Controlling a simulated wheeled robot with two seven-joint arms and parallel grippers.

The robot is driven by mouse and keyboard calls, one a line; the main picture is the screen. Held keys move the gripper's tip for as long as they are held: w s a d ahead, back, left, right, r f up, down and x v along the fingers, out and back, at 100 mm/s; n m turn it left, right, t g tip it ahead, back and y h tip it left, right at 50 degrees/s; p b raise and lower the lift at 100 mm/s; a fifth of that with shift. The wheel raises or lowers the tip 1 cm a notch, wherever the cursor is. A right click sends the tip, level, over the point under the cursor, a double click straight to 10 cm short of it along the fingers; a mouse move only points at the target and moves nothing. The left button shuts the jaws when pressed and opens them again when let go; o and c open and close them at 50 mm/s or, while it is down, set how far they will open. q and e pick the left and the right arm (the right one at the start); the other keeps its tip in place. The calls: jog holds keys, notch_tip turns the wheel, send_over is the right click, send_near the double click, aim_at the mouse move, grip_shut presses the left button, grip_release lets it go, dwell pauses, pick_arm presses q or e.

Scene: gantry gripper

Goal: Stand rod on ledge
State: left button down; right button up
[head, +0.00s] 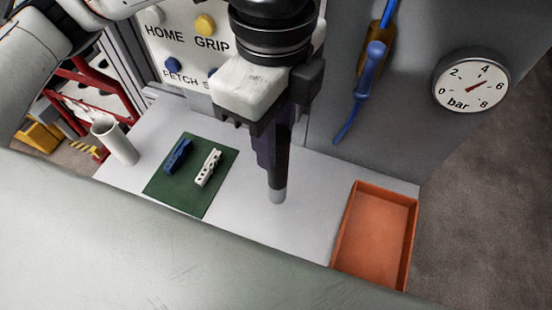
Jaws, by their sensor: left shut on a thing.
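My left gripper (270,148) hangs in the upper middle of the head view, its dark fingers pointing down. It is shut on a dark rod (279,172), which is upright and has a pale grey lower end. The fingers and wrist hide the upper part of the rod. The rod's lower end is over the bare part of the light grey ledge (310,205), between the green mat and the orange tray. I cannot tell whether it touches the ledge. My right gripper is not in view.
A green mat (185,198) holds a blue clip (177,155) and a white clip (208,168). A pale cup (118,145) stands at the left. An orange tray (376,236) is at the right end. A wall behind carries a blue-handled tool (368,72) and a gauge (471,80).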

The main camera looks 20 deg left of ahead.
pick_arm(q)
notch_tip(320, 180, down, 4)
jog(key=shift+f, duration=0.15)
jog(key=c, duration=1.5)
grip_release()
jog(key=shift+o, duration=0.2)
jog(key=shift+r, duration=3.8)
